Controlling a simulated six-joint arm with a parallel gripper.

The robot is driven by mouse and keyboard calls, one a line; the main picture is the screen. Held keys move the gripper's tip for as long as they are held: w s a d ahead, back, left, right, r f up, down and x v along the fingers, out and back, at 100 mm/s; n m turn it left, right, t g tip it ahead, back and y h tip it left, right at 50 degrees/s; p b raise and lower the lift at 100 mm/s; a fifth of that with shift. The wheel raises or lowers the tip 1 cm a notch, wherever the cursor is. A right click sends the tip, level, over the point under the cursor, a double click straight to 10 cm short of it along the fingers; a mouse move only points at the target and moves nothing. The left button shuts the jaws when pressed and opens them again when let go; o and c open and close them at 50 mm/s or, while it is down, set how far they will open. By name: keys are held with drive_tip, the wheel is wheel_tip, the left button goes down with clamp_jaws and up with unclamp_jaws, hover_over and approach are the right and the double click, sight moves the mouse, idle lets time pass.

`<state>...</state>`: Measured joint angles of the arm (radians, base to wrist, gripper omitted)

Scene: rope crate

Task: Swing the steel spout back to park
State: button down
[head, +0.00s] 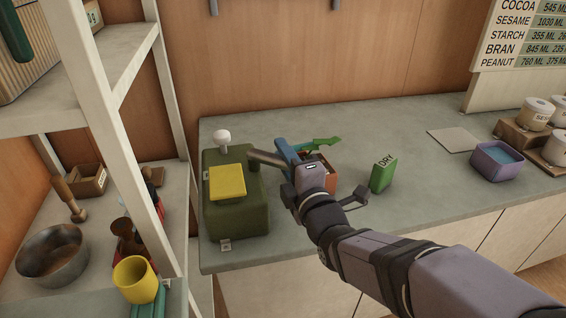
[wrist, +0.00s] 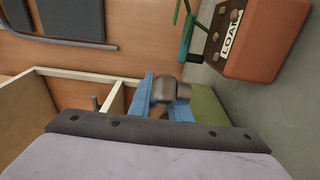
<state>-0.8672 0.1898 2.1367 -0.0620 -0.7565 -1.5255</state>
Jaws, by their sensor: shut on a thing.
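The steel spout (head: 266,158) comes out of the side of a dark green box-shaped machine (head: 222,207) and points right over the counter. The machine has a yellow panel on top and a white knob. My gripper (head: 286,150) has blue fingers and is shut on the spout near its outer end. In the wrist view the spout's rounded metal end (wrist: 172,90) sits between the blue fingers, and part of the green machine (wrist: 208,104) shows behind. My gripper and arm hide part of the spout and the counter below it.
A terracotta planter (head: 330,176) with a green plant stands just behind my gripper; in the wrist view the planter (wrist: 262,42) reads LOAM. A green DRY box (head: 383,176) stands to its right. A purple tub (head: 497,162) is farther right. Shelving (head: 172,90) borders the left.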

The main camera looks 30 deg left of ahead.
sight(281, 168)
drive_tip(key=shift+s+d+m+t+h+p, duration=0.2)
drive_tip(key=shift+s+m+t+h+p, duration=0.4)
drive_tip(key=shift+m+t+h, duration=0.6)
drive_tip(key=shift+s+d+m+t+h+p, duration=0.1)
drive_tip(key=shift+s+m+t+h+p, duration=0.25)
drive_tip(key=shift+h+p, duration=0.25)
drive_tip(key=shift+s+d+m+t+h+p, duration=0.1)
drive_tip(key=shift+m+t+h+p, duration=0.15)
drive_tip(key=shift+t+h+p, duration=0.25)
drive_tip(key=shift+p, duration=0.3)
drive_tip(key=shift+s+d+f+m+t+h, duration=0.1)
drive_tip(key=shift+m+t+h, duration=0.3)
drive_tip(key=shift+m, duration=0.1)
drive_tip(key=c, duration=1.6)
unclamp_jaws()
drive_tip(key=shift+c, duration=0.2)
drive_tip(key=shift+s, duration=0.1)
drive_tip(key=shift+p+v, duration=0.6)
drive_tip(key=shift+v, duration=3)
